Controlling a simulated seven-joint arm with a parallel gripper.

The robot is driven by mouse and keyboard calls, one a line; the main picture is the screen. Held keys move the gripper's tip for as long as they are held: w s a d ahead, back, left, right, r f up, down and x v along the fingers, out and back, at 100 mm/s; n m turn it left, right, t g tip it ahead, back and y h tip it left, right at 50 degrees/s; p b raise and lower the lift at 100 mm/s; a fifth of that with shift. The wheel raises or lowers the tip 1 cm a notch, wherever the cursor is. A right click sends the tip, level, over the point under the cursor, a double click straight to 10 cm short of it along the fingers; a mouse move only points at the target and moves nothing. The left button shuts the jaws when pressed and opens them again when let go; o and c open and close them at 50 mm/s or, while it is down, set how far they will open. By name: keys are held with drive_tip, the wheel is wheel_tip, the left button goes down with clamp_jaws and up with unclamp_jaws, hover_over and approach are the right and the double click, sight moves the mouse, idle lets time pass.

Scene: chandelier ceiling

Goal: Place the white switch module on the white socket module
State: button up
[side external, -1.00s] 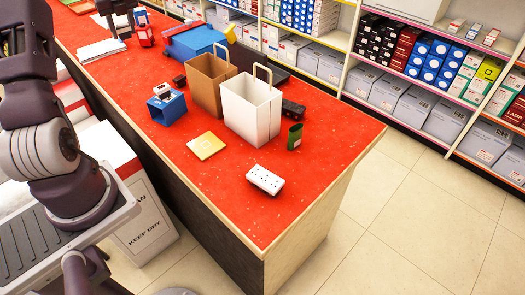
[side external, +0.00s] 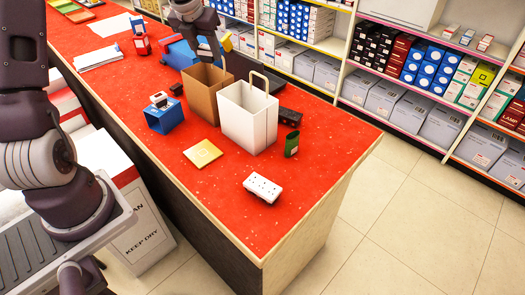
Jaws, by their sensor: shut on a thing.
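The white socket module (side external: 263,188) lies on the red counter (side external: 215,205) near its front right end, its face with small dark holes turned up. My gripper (side external: 208,56) is at the back of the counter, above and behind the brown paper bag (side external: 207,93), far from the socket module. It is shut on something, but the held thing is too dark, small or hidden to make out. I cannot clearly identify the white switch module.
A white bag (side external: 247,116) stands between my gripper and the socket module. The counter around the socket module is clear.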

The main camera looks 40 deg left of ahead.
drive_tip(key=s+d+r+m+h, duration=0.1)
drive_tip(key=d+m, duration=0.3)
drive_tip(key=d, duration=0.5)
drive_tip(key=s+d+r+m+h, duration=0.1)
drive_tip(key=d+m+h, duration=0.15)
drive_tip(key=d, duration=0.55)
drive_tip(key=m+h, duration=0.2)
drive_tip(key=m, duration=0.6)
hover_over(268, 186)
drive_tip(key=s, duration=0.1)
drive_tip(key=shift+g, duration=0.4)
drive_tip(key=f, duration=1)
drive_tip(key=a+f, duration=0.1)
drive_tip(key=f, duration=0.4)
drive_tip(key=shift+f, duration=0.6)
drive_tip(key=f, duration=0.1)
drive_tip(key=s+f, duration=0.1)
drive_tip(key=shift+d+f+g, duration=0.1)
drive_tip(key=shift+f+g, duration=0.2)
drive_tip(key=shift+f, duration=0.05)
drive_tip(key=shift+w+f, duration=0.3)
drive_tip(key=shift+w, duration=0.2)
drive_tip(key=shift+f, duration=0.1)
drive_tip(key=o, duration=1.3)
drive_tip(key=shift+o, duration=0.2)
